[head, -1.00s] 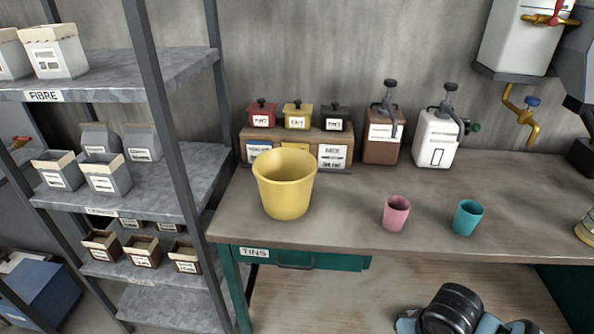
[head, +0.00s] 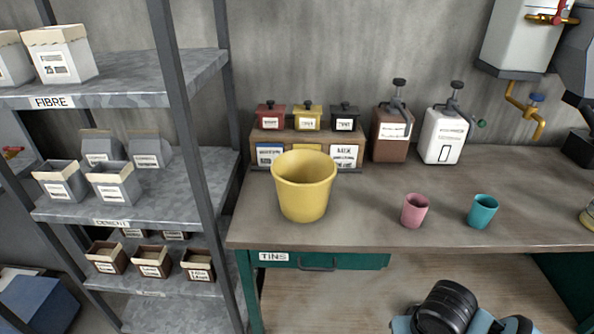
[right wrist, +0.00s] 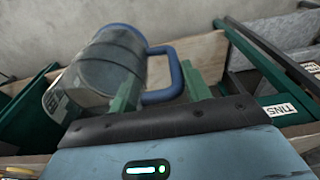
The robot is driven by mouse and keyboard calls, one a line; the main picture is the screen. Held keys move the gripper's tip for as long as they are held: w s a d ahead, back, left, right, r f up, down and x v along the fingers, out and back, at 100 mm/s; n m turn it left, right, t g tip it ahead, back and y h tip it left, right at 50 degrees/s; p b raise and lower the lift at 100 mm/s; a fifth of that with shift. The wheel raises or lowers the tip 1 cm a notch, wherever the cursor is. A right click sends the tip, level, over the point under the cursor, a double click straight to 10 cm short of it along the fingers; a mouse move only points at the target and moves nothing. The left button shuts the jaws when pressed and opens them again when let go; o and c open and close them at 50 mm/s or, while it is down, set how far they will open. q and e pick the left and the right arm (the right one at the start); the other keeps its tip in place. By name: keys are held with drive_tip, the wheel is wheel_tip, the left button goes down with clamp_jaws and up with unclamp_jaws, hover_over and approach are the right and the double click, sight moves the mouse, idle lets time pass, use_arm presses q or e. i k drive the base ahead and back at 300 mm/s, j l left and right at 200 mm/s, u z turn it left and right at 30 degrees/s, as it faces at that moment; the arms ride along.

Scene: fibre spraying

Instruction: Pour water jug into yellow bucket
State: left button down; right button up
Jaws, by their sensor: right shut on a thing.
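The yellow bucket (head: 304,187) stands upright on the workbench, left of centre in the head view. In the right wrist view my right gripper (right wrist: 160,92) has its green fingers shut on the blue handle of a grey, see-through jug (right wrist: 105,72). The jug looks tilted in that view, and its contents are hard to make out. In the head view part of my right arm (head: 450,308) shows at the bottom, below the bench edge, and the jug is not seen there. My left gripper is in neither view.
A pink cup (head: 415,211) and a teal cup (head: 482,211) stand on the bench right of the bucket. Brown (head: 389,136) and white (head: 443,137) pump dispensers stand behind. Small tins sit on a rack behind the bucket. A metal shelf (head: 105,210) with boxes stands left.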

sight(303, 177)
drive_tip(key=j+z, duration=0.15)
drive_tip(key=j, duration=0.65)
drive_tip(key=k+j+z, duration=0.1)
drive_tip(key=j, duration=0.75)
